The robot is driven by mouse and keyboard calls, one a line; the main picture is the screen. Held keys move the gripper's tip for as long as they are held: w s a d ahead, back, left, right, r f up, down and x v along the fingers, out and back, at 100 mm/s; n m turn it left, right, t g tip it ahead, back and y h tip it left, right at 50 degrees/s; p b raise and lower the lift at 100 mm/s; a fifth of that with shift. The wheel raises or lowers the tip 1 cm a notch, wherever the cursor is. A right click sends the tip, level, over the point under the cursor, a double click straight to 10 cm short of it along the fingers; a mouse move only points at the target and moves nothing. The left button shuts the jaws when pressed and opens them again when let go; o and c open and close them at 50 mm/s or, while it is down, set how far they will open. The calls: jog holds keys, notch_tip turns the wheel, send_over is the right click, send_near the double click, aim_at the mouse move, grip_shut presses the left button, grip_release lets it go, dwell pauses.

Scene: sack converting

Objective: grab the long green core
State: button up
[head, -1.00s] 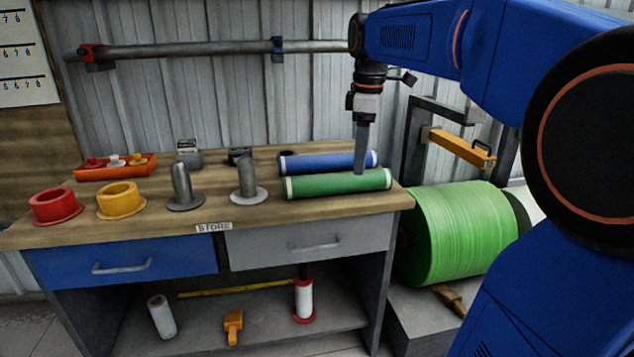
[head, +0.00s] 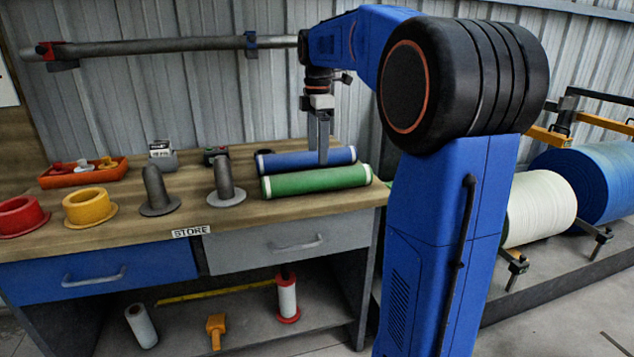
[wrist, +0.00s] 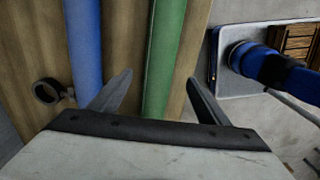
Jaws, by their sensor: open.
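The long green core (head: 315,181) lies on the bench top near its front right edge, with white ends. In the wrist view the green core (wrist: 163,60) runs away from me between the two open fingers. A blue core (head: 285,162) lies behind it, roughly parallel. It shows in the wrist view (wrist: 84,40) to the left, outside the left finger. My gripper (head: 322,155) points down over the cores, open and empty. In the wrist view my gripper (wrist: 160,95) has one finger on each side of the green core. I cannot tell the height left between fingertips and bench.
The wooden bench (head: 225,218) also holds two grey pegs (head: 156,190), a yellow flanged ring (head: 90,206), a red ring (head: 20,216) and an orange tray (head: 85,173). A dark ring (wrist: 47,90) lies left of the blue core in the wrist view.

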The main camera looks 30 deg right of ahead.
aim_at(318, 171)
notch_tip(318, 171, down, 10)
jog(key=shift+d+f, duration=0.1)
dwell(0.5)
jog(key=c, duration=1.5)
jog(key=shift+o, duration=0.2)
jog(key=shift+w, duration=0.1)
